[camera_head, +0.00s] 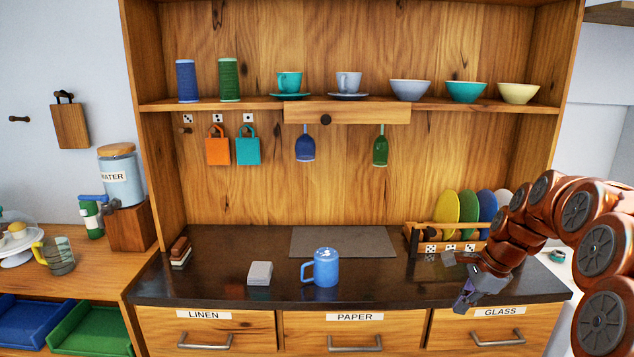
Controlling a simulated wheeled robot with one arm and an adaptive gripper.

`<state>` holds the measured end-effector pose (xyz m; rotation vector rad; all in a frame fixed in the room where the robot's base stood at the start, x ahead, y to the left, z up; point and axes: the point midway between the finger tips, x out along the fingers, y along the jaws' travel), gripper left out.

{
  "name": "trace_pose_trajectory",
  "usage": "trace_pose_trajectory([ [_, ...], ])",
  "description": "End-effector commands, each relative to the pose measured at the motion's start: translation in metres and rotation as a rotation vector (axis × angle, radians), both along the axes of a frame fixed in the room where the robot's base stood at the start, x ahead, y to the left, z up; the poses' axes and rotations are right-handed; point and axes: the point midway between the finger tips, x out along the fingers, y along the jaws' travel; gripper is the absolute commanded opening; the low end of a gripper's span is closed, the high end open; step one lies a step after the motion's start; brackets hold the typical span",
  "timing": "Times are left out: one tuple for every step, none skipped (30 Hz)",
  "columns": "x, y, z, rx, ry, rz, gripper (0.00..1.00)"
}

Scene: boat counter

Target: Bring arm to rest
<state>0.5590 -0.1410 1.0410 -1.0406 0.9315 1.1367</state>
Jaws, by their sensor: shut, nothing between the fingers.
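My gripper (466,302) is at the right of the view, low over the front edge of the dark counter (220,265), just above the GLASS drawer. It is shut and holds nothing. My arm reaches in from the right edge, bent in an arch, with its end pointing down and to the left. A blue mug (326,268) with its handle to the left stands upright on the counter, well left of my gripper. A rack of coloured plates (446,236) stands behind and to the left of my arm, which hides part of it.
A small grey block (260,273) and stacked brown-and-white pieces (181,252) lie on the counter's left. A grey mat (343,241) lies at the back. Cups and bowls (410,90) stand on the shelf above. The counter between mug and gripper is clear.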

Motion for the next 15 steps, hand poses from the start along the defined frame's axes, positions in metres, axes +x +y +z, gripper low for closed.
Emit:
trace_pose_trajectory([
  [-0.011, 0.015, 0.005, -0.014, -0.004, 0.071, 0.00],
  [-0.018, 0.023, 0.007, -0.021, -0.006, 0.114, 0.00],
  [-0.028, 0.034, 0.010, -0.032, -0.006, 0.172, 0.00],
  [-0.035, 0.042, 0.011, -0.039, -0.007, 0.215, 0.00],
  [-0.043, 0.049, 0.013, -0.048, -0.008, 0.259, 0.00],
  [-0.053, 0.058, 0.015, -0.059, -0.009, 0.315, 0.00],
  [-0.061, 0.064, 0.016, -0.067, -0.010, 0.359, 0.00],
  [-0.070, 0.071, 0.016, -0.075, -0.009, 0.401, 0.00],
  [-0.080, 0.079, 0.017, -0.086, -0.009, 0.457, 0.00],
  [-0.088, 0.084, 0.018, -0.095, -0.011, 0.499, 0.00],
  [-0.097, 0.090, 0.019, -0.101, -0.011, 0.541, 0.00],
  [-0.109, 0.097, 0.019, -0.110, -0.009, 0.597, 0.00],
  [-0.118, 0.102, 0.019, -0.117, -0.008, 0.637, 0.00],
  [-0.126, 0.106, 0.020, -0.125, -0.009, 0.679, 0.00],
  [-0.139, 0.112, 0.020, -0.135, -0.008, 0.733, 0.00],
])
